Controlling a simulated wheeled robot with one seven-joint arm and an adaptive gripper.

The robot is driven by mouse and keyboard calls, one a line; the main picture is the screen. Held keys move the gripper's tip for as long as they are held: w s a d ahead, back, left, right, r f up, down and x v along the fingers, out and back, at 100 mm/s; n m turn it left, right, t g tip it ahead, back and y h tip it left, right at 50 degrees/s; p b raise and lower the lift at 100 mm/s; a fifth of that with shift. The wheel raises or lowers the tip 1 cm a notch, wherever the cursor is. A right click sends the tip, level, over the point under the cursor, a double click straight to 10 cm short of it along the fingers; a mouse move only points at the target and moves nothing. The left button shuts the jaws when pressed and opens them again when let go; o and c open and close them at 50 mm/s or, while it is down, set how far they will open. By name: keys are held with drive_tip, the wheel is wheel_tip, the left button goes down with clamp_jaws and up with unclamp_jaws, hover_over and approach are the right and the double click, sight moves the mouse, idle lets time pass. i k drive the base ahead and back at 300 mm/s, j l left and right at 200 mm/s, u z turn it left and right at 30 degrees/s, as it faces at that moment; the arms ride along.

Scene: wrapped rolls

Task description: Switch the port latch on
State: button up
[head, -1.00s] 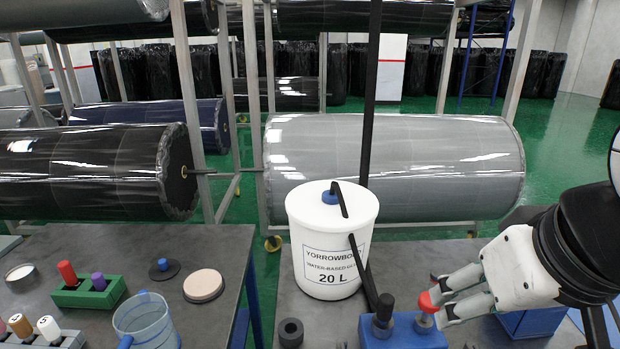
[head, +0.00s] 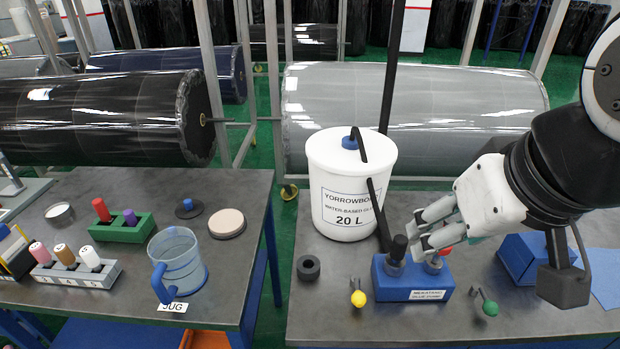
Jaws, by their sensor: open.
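A blue pump box (head: 412,278) with a white label stands on the right bench. A black knob (head: 398,247) stands up from its left part, and a red knob (head: 443,252) on its right part is partly hidden by my fingers. In front are a lever with a yellow ball (head: 358,298) at left and a lever with a green ball (head: 490,308) at right. I cannot tell which of these is the port latch. My gripper (head: 412,238) is open, fingers pointing left, tips beside the black knob; contact is unclear.
A white glue bucket (head: 350,195) stands close behind the box, its dark hose running down to it. A black ring (head: 308,267) lies left. A blue angled block (head: 535,258) stands right. The left bench holds a jug (head: 177,262) and colored pegs.

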sight(358, 298)
drive_tip(key=j+z, duration=0.1)
drive_tip(key=k+j+z, duration=0.1)
drive_tip(key=j, duration=0.2)
drive_tip(key=z, duration=1.3)
drive_tip(key=k+l+u, duration=0.2)
drive_tip(key=l, duration=0.25)
drive_tip(key=k, duration=0.05)
